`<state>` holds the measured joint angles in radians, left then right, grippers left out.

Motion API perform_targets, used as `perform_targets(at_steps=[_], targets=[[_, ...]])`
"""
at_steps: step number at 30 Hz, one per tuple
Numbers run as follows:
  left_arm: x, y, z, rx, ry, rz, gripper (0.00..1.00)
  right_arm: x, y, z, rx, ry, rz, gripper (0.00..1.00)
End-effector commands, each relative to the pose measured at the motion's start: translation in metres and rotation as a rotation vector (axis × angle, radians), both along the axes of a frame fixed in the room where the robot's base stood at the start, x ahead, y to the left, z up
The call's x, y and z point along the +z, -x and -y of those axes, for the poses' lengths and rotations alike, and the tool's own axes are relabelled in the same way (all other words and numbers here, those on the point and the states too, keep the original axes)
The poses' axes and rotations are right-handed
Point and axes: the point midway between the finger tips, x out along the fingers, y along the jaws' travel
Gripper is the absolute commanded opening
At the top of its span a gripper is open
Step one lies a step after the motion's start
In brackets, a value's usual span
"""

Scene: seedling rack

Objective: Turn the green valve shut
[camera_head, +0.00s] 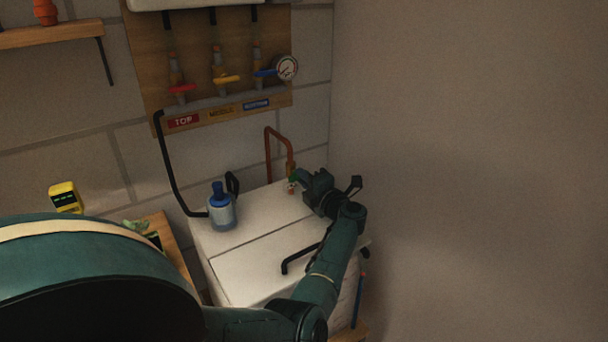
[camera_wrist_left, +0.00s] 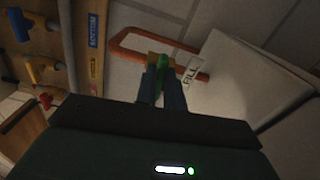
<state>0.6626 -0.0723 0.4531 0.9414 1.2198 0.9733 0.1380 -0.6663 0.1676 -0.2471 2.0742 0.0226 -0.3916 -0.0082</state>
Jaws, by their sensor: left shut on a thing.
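The green valve (camera_head: 292,180) sits on the copper pipe (camera_head: 268,150) at the back right corner of the white tank. In the left wrist view the green valve handle (camera_wrist_left: 162,62) is between my two fingers, with a brass part beside it. My left gripper (camera_head: 300,184) reaches over the tank from the front right and is shut on the valve handle; its fingers also show in the left wrist view (camera_wrist_left: 162,85). The fingers hide part of the handle, so I cannot tell its exact angle. My right gripper is not in view.
A white tank (camera_head: 235,275) with a black handle stands below. A blue-capped bottle (camera_head: 221,210) is on its left. The wall board (camera_head: 150,60) holds red, yellow and blue valves and a gauge (camera_head: 286,67). A FILL label (camera_wrist_left: 190,76) is near the green valve.

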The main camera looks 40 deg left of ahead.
Motion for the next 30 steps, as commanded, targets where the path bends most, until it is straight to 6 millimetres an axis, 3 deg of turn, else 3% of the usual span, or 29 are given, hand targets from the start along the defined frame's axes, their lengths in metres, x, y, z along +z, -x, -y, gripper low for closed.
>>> perform_targets(at_steps=[23, 24, 30], targets=[[-0.0016, 0.0003, 0.0003, 0.001, -0.031, -0.110, 0.00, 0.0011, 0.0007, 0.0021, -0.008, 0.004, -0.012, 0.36], [-0.0016, 0.0003, 0.0003, 0.001, -0.031, -0.110, 0.11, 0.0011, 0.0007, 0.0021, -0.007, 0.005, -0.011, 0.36], [-0.0013, 0.0003, 0.0002, 0.001, -0.030, -0.108, 0.27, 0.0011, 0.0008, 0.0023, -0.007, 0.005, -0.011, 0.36]])
